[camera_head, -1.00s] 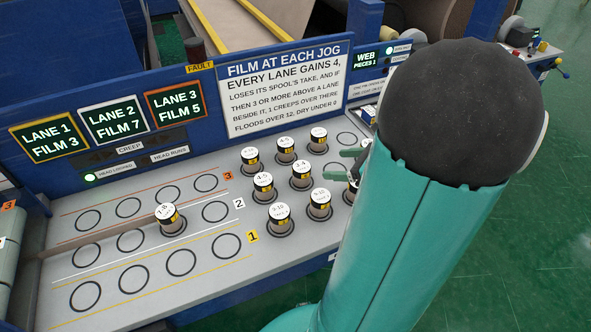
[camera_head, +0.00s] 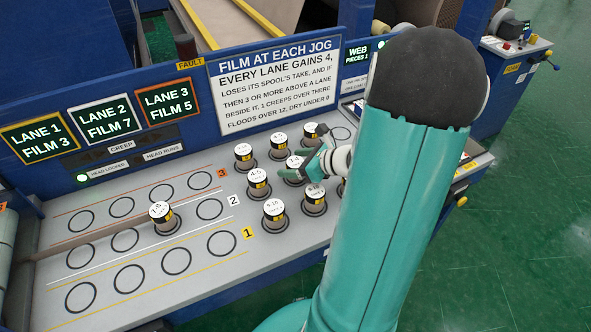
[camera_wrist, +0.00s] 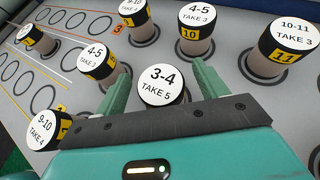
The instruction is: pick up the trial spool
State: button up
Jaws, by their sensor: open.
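No spool is marked "trial" in view, so I cannot tell which it is. My gripper (camera_head: 303,167) is open over the spool rack. In the wrist view my fingers (camera_wrist: 160,78) stand on either side of a white-topped spool labelled 3-4, take 5 (camera_wrist: 160,88). I cannot see contact. In the head view this spool (camera_head: 294,163) is partly hidden by my gripper. A lone spool (camera_head: 161,214), its label looking like 7-8, stands in a lane 2 ring; it seems to show at the wrist view's upper left (camera_wrist: 34,36).
Neighbouring spools stand close by: one labelled 4-5 (camera_wrist: 97,60), one 9-10, take 4 (camera_wrist: 41,128), one 4-5, take 3 (camera_wrist: 197,15) and one 10-11, take 3 (camera_wrist: 290,38). Most lane rings on the grey deck (camera_head: 110,250) are empty. A rules sign (camera_head: 275,85) rises behind.

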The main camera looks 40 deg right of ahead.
jog(key=shift+c, duration=0.4)
jog(key=c, duration=1)
jog(key=shift+c, duration=0.2)
jog(key=shift+r, duration=0.15)
